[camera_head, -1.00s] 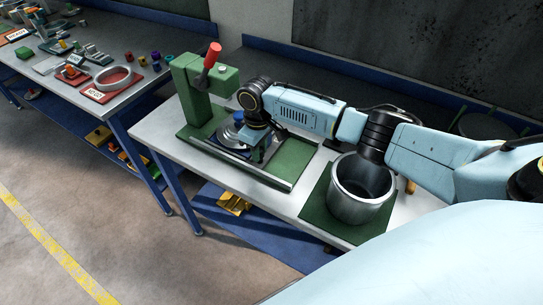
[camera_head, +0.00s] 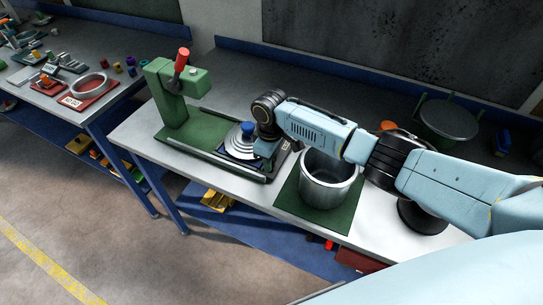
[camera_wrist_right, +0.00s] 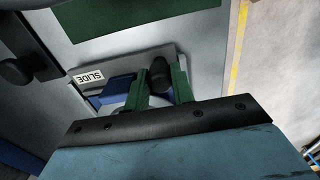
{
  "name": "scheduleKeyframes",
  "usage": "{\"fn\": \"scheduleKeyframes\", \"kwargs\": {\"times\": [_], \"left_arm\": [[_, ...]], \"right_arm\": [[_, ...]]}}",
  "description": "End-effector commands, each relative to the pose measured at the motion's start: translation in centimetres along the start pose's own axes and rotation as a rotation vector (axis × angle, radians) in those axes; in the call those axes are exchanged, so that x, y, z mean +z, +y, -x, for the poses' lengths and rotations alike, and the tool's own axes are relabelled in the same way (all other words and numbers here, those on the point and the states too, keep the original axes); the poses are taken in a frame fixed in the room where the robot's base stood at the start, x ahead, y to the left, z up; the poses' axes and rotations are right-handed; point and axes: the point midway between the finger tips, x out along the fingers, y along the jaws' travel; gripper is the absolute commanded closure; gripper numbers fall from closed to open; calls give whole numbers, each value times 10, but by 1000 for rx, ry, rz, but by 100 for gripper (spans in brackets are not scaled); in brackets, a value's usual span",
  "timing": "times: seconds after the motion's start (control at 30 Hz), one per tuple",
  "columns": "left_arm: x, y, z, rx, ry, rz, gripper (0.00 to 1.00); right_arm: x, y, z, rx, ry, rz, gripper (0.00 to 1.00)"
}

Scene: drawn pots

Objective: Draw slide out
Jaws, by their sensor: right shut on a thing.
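The green press (camera_head: 172,98) with its red-handled lever (camera_head: 181,62) stands at the left end of a green base with rails (camera_head: 185,148). The slide (camera_head: 228,151) is a dark plate on these rails, to the right of the press. It carries a stepped silver disc (camera_head: 236,143) with a blue knob on top. My right gripper (camera_wrist_right: 160,82) is shut on the slide's dark handle knob (camera_wrist_right: 158,70), which sits between the green fingers beside the "SLIDE" label (camera_wrist_right: 89,77). In the head view my right wrist hides the handle. My left gripper is not in view.
A silver pot (camera_head: 325,190) stands on a green mat (camera_head: 290,205) right of the base, close under my right arm. A round lidded thing (camera_head: 448,118) is at the back right. Another table (camera_head: 40,98) with small parts stands at the left.

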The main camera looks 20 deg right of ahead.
Motion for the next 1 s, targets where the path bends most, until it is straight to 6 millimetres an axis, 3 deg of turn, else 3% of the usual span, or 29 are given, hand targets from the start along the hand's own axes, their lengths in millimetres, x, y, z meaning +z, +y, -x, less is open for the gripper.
{"fn": "scheduleKeyframes", "kwargs": {"times": [0.13, 0.17, 0.3, 0.67, 0.77, 1.0], "left_arm": [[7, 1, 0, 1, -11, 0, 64], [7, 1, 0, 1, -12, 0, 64], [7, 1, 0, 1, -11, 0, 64], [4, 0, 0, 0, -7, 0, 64], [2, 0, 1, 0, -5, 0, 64], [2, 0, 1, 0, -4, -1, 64]], "right_arm": [[3, 1, -1, -1, -7, -2, 100], [3, 1, -1, -1, -8, -2, 73], [3, 1, -1, -1, -6, -3, 55], [1, 1, 4, 0, -2, -2, 54], [1, 1, 16, 1, -1, -1, 54], [1, 2, 68, 3, 1, -2, 54]]}}
